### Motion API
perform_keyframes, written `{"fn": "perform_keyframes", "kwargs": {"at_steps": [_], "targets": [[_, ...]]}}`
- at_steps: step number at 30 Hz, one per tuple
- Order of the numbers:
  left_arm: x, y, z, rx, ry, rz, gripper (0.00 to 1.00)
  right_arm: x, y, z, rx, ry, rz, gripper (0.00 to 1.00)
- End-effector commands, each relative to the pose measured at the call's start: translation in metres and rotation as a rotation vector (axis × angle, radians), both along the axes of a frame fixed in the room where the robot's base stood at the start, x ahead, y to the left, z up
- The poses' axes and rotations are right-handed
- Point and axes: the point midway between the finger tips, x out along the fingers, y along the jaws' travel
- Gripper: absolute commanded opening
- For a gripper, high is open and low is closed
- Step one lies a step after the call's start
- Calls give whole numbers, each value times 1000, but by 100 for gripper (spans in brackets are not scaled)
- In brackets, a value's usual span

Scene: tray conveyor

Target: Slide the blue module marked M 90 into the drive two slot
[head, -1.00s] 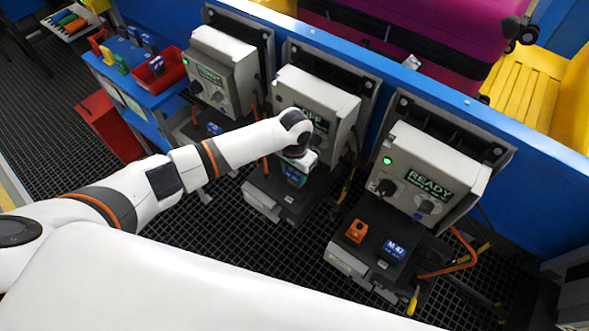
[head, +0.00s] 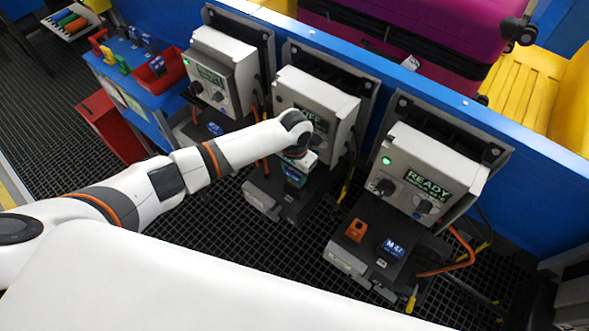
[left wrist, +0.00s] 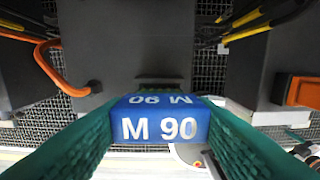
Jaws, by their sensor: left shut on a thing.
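My left gripper (head: 295,176) is shut on the blue module marked M 90 (left wrist: 160,122), with one green finger on each side of it. In the head view, only a small part of the module (head: 292,182) shows under the wrist. It is over the dark base (head: 300,205) of the middle drive unit, whose grey box (head: 322,105) has a display reading OFF. In the left wrist view, a dark slot edge (left wrist: 160,82) shows just beyond the module. I cannot tell how far the module is in. My right gripper is not in view.
The right unit (head: 437,165) reads READY, with a blue M 47 module (head: 392,248) and an orange block (head: 356,230) on its base. The left unit (head: 222,65) has a green light. Orange cables hang beside the units. A red bin (head: 158,75) stands at far left.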

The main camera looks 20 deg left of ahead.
Motion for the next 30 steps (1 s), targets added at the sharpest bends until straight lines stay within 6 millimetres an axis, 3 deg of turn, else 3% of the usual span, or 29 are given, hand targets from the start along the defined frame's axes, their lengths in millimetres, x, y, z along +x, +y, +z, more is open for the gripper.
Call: {"fn": "perform_keyframes", "kwargs": {"at_steps": [30], "targets": [[0,1,0,1,0,-1,27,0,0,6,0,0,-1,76]]}}
